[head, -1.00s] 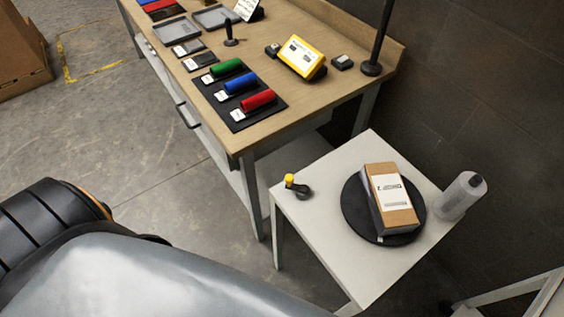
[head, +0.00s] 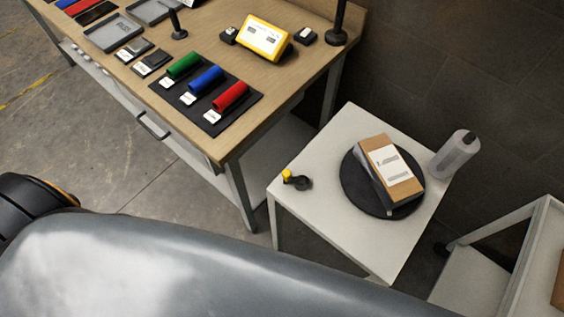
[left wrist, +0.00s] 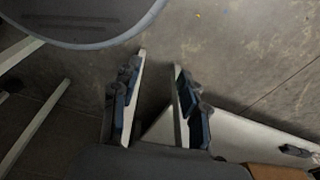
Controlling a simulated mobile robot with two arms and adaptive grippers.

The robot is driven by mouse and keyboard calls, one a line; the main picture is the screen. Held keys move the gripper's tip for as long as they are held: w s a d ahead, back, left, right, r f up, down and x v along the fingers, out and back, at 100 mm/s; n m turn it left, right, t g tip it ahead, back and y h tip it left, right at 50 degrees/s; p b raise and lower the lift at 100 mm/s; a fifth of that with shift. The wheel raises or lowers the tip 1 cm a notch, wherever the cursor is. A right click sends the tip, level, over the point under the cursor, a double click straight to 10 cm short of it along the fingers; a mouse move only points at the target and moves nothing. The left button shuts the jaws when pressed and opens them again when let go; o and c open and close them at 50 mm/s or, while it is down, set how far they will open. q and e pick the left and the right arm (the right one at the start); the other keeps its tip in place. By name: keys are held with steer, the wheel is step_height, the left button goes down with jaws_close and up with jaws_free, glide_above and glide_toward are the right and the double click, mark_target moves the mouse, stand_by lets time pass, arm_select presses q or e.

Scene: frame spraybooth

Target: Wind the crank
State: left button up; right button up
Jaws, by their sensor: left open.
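The crank (head: 297,180), with a yellow knob and a short dark arm, sits at the left corner of a small white table (head: 330,150) in the head view. The knob points to the left. A black round turntable (head: 354,187) on the same table bears a brown box (head: 382,156) with a white label. My left gripper (left wrist: 156,92) is open and empty in the left wrist view, its two fingers well apart. A white tabletop shows beyond it, with a small dark thing I cannot identify. Neither gripper shows in the head view.
A grey bottle (head: 455,154) stands at the table's right corner. A wooden workbench (head: 230,130) with red, blue and green rolls and a yellow device (head: 264,37) stands behind on the left. A white-framed stand (head: 520,250) is at the right. Grey floor lies open at the left.

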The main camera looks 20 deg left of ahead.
arm_select(q)
steer(key=w+r+m+t, duration=0.2)
steer(key=w+r+t, duration=0.3)
steer(key=w+r, duration=1)
steer(key=w+r+m+t+y+p, duration=0.15)
steer(key=w+r+t, duration=0.4)
steer(key=r, duration=1.65)
steer(key=w+r+m+t+h, duration=0.1)
steer(key=w+r+m+t, duration=0.2)
steer(key=w+r, duration=1.25)
steer(key=d+r+m+t+h, duration=0.2)
steer(key=r+m, duration=0.1)
steer(key=r, duration=0.4)
steer(key=d+r+m+t+h, duration=0.1)
steer(key=d+r+m+t, duration=0.25)
steer(key=r, duration=0.25)
steer(key=s+d+r+m+g+h, duration=0.35)
steer(key=d+r+m+h, duration=0.5)
steer(key=m+h, duration=0.7)
steer(key=s+d+f+m+g+h, duration=0.2)
steer(key=s+d+m+g+h, duration=0.3)
steer(key=m+g, duration=0.65)
steer(key=m+g+y, duration=0.8)
steer(key=m+y, duration=0.9)
steer(key=y, duration=0.2)
glide_toward(286, 173)
steer(key=p+x, duration=0.3)
steer(key=x, duration=0.5)
steer(key=shift+d+f, duration=0.2)
steer(key=shift+f, duration=0.15)
